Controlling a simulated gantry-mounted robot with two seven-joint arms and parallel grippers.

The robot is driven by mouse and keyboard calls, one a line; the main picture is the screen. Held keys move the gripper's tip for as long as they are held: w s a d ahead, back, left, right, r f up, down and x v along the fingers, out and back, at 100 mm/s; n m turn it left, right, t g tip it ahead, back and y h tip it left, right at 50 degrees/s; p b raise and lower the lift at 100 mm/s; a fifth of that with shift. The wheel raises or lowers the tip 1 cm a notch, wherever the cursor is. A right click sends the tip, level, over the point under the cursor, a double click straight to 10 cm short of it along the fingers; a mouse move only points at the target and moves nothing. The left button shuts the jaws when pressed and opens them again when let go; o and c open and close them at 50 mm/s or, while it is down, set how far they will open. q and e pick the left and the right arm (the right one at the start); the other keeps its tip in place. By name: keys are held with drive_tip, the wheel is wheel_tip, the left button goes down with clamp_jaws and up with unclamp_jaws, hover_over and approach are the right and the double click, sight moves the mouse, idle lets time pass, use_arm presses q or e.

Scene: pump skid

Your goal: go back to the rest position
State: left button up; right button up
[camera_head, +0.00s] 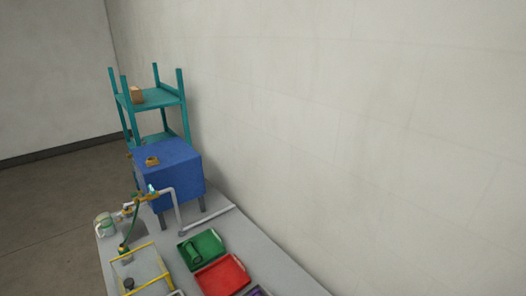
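Neither of my grippers is in the camera_head view, and no arm of mine shows. The task names no object other than my own rest position. The view looks down at an angle on a pump skid, with a blue box-shaped tank (176,172) on legs. A grey pipe (178,208) runs down from beside the tank, with brass fittings (129,210) at its left.
A teal shelf rack (151,102) stands behind the tank. A green tray (213,244) holding a green cylinder and a red tray (225,276) lie on the grey table (270,272). A yellow-edged frame (151,259) lies left. A pale wall (390,130) bounds the right.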

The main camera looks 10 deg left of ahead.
use_arm(q)
wheel_tip(320, 180, down, 10)
drive_tip(key=b, duration=1)
drive_tip(key=shift+s+d+f+b, duration=0.1)
drive_tip(key=shift+s+f+b, duration=0.05)
drive_tip(key=shift+f+b, duration=0.15)
use_arm(e)
wheel_tip(320, 180, down, 11)
use_arm(q)
wheel_tip(320, 180, up, 21)
drive_tip(key=p, duration=2.1)
drive_tip(key=shift+r, duration=0.15)
use_arm(e)
wheel_tip(320, 180, up, 22)
drive_tip(key=shift+f, duration=0.2)
drive_tip(key=shift+d+f, duration=0.1)
drive_tip(key=shift+d, duration=0.05)
